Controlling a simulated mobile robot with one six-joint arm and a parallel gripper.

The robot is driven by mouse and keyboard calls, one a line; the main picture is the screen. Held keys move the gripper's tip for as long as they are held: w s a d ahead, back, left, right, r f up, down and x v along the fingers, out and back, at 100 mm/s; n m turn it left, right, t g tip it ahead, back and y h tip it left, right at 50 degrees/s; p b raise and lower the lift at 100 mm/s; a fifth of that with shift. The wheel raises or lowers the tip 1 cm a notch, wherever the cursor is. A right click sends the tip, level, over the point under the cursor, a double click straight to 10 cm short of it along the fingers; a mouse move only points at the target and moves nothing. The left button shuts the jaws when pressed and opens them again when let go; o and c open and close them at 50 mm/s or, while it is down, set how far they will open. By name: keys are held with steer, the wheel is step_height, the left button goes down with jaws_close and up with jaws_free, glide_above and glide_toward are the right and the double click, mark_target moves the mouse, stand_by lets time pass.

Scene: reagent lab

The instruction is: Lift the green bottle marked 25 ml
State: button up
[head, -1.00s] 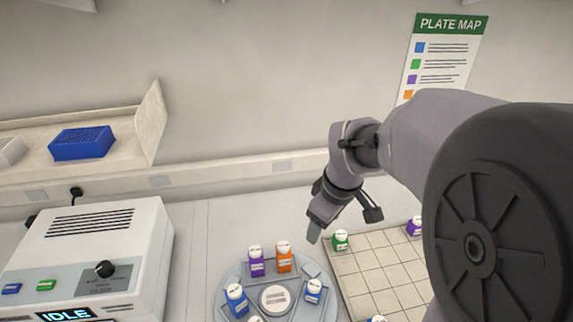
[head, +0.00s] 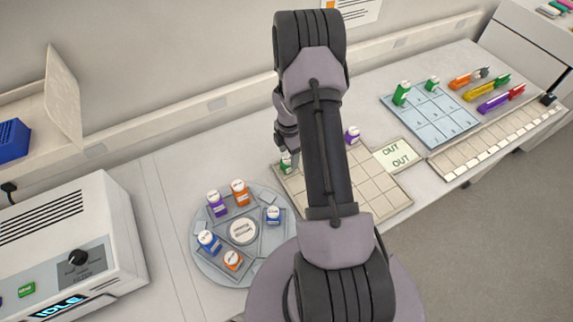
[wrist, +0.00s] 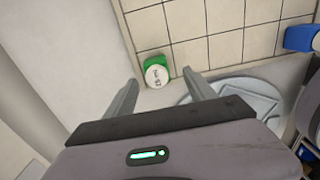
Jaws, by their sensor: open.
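A green bottle (head: 286,164) with a white cap stands at the back left corner of the tan grid board (head: 372,187). In the wrist view the bottle (wrist: 155,71) shows its cap from above; the marking on it is too small to read surely. My gripper (wrist: 162,77) is open and empty, its two fingers pointing toward the bottle, one to each side of it in the picture. In the head view my gripper (head: 289,150) is right at the bottle and partly hidden by my arm. Two more green bottles (head: 401,93) (head: 432,83) stand on the blue grid pad (head: 440,124).
A round carousel (head: 215,268) with purple, orange and blue bottles stands left of the board. A purple bottle (head: 352,135) stands at the board's back edge. An OUT card (head: 395,156) lies right of the board. The white IDLE machine (head: 70,235) is at left.

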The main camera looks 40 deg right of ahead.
mark_target(288, 159)
steer(key=f, duration=0.5)
steer(key=shift+w+f, duration=0.15)
steer(key=shift+w, duration=0.05)
steer(key=shift+w+d+f, duration=0.1)
steer(key=shift+w+f, duration=0.05)
steer(key=shift+f, duration=0.15)
steer(key=shift+r, duration=0.1)
steer(key=c, duration=0.3)
jaws_close()
